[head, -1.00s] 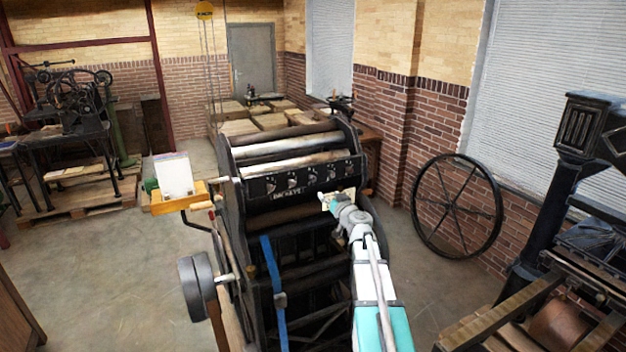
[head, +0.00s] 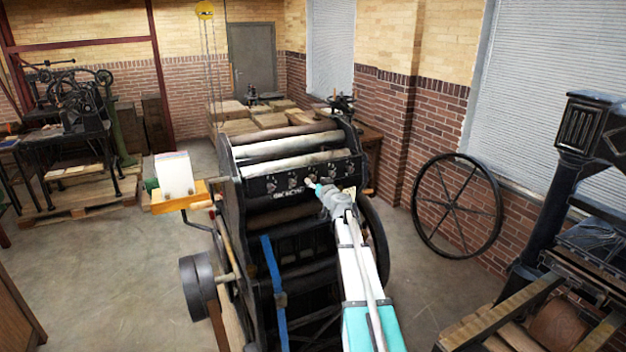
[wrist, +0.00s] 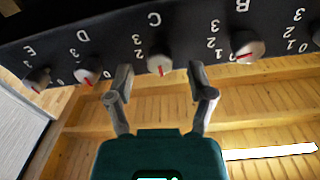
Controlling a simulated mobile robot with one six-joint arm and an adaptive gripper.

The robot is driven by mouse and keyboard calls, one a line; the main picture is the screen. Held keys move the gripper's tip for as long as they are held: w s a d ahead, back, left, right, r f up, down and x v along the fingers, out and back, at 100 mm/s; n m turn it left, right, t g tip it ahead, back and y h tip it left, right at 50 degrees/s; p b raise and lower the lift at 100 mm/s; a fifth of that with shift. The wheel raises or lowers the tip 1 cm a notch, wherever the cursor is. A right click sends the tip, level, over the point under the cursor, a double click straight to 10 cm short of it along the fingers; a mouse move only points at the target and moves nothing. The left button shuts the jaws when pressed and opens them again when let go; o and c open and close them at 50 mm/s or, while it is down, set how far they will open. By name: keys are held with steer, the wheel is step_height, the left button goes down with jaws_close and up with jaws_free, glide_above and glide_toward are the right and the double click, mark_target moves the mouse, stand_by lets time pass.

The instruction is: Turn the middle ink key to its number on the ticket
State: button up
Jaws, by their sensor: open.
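The middle ink key C (wrist: 160,62) is a round grey knob with a red mark on the black panel. In the wrist view its label and numbers are upside down, and its red mark points toward the picture's bottom. My gripper (wrist: 160,74) is open, with one fingertip on each side of key C and gaps between. Contact with the knob does not show. In the head view my gripper (head: 314,186) is at the middle of the key row. The ticket's number cannot be read in any view.
Key D (wrist: 88,75) and key E (wrist: 37,80) are left of C in the wrist view. Key B (wrist: 246,47) is close on the right. A wooden holder (head: 180,197) with white paper stands left of the press. Rollers (head: 290,145) lie above the panel.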

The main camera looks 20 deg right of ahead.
steer(key=shift+w, duration=1.4)
jaws_close()
